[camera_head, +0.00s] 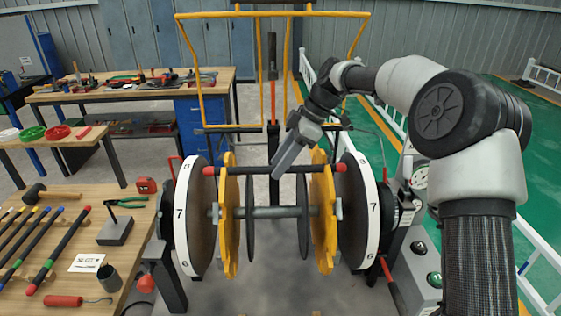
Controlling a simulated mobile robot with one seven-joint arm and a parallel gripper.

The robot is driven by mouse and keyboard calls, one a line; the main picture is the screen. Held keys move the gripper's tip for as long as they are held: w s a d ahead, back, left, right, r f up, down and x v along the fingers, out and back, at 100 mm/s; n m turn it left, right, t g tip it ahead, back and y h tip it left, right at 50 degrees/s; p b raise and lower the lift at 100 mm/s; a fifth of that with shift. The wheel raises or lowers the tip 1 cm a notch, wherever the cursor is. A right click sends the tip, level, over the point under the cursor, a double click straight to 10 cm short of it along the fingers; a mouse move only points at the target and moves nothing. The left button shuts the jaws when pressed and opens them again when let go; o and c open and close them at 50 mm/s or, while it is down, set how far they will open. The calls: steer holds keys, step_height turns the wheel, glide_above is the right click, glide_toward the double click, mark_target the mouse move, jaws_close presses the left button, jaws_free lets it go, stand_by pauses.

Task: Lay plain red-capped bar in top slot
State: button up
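A plain dark bar with red caps (250,170) lies level across the upper part of the two yellow notched discs, the left disc (228,215) and the right disc (323,220). Its red ends stick out past both discs, near the white numbered wheels. My gripper (279,173) comes down from the upper right, and its tip meets the bar near the middle. The fingers are seen edge-on, so whether they grip the bar is not clear. Whether the bar sits in a slot or just above it cannot be told.
White numbered wheels (369,205) flank the discs, with a grey shaft (265,212) between. A wooden table (140,222) at left holds several colour-marked bars, pliers on a block (116,228), a dark cup (109,277) and a slot card (87,263). A yellow frame (270,14) stands behind.

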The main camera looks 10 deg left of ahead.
steer(key=v, duration=1.2)
